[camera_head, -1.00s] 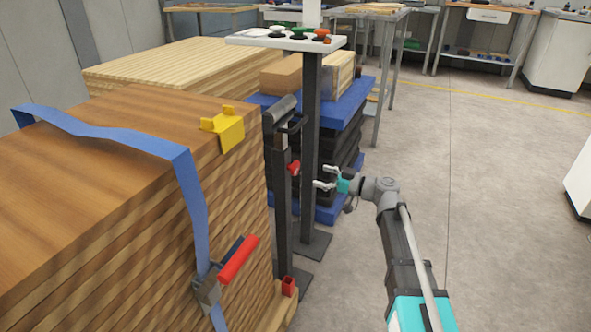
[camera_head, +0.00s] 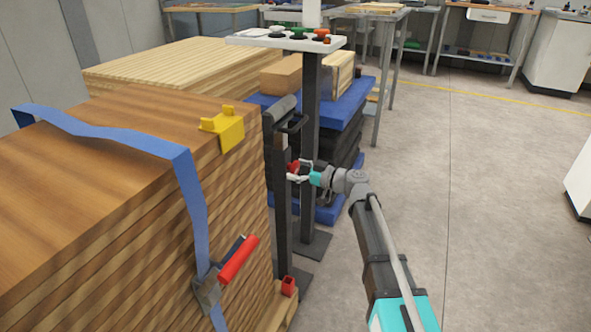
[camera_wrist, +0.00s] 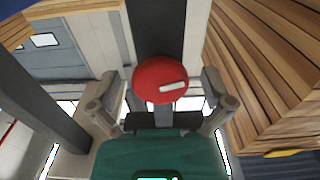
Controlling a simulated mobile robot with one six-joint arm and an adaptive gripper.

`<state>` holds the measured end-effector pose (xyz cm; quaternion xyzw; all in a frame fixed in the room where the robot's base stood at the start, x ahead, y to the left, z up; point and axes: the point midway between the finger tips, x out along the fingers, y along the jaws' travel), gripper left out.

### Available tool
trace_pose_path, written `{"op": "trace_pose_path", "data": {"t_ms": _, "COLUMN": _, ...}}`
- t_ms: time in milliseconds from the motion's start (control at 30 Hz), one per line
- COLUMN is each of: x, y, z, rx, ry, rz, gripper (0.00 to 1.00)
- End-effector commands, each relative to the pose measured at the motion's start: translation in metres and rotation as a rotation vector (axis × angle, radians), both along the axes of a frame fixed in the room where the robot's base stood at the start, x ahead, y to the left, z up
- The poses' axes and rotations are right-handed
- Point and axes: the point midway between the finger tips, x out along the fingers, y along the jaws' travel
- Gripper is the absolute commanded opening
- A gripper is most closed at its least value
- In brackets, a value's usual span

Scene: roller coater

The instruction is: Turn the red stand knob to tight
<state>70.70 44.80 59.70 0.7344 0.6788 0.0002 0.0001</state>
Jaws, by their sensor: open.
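The red stand knob (camera_head: 293,167) sits on the dark upright post of the stand (camera_head: 282,208), beside the wood stack. In the wrist view the knob (camera_wrist: 160,80) is a round red disc with a pale, slightly slanted mark, in front of the dark post (camera_wrist: 157,28). My gripper (camera_head: 297,171) is at the knob in the head view. In the wrist view my gripper (camera_wrist: 163,92) is open, with one finger on each side of the knob. A gap shows between each finger and the knob's rim. I cannot tell how tight the knob is.
A wood stack (camera_head: 90,220) with a blue strap (camera_head: 190,190) and a red-handled ratchet (camera_head: 238,260) stands close on the left. A second dark post (camera_head: 311,130) carries a white button panel (camera_head: 262,41) just behind. The floor on the right is clear.

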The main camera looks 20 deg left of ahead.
Motion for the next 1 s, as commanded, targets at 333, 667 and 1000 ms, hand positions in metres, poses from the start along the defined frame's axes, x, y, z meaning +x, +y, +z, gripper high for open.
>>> {"op": "trace_pose_path", "data": {"t_ms": 333, "x": 0.0001, "y": -0.0003, "z": 0.0, "rx": 0.0, "ry": 0.0, "rz": 0.0, "gripper": 0.42}}
{"op": "trace_pose_path", "data": {"t_ms": 667, "x": 0.0001, "y": 0.0, "z": 0.0, "rx": 0.001, "ry": 0.008, "rz": 0.0, "gripper": 0.2}}
{"op": "trace_pose_path", "data": {"t_ms": 1000, "x": -0.0001, "y": 0.0003, "z": 0.0001, "rx": 0.009, "ry": 0.119, "rz": 0.0, "gripper": 0.2}}
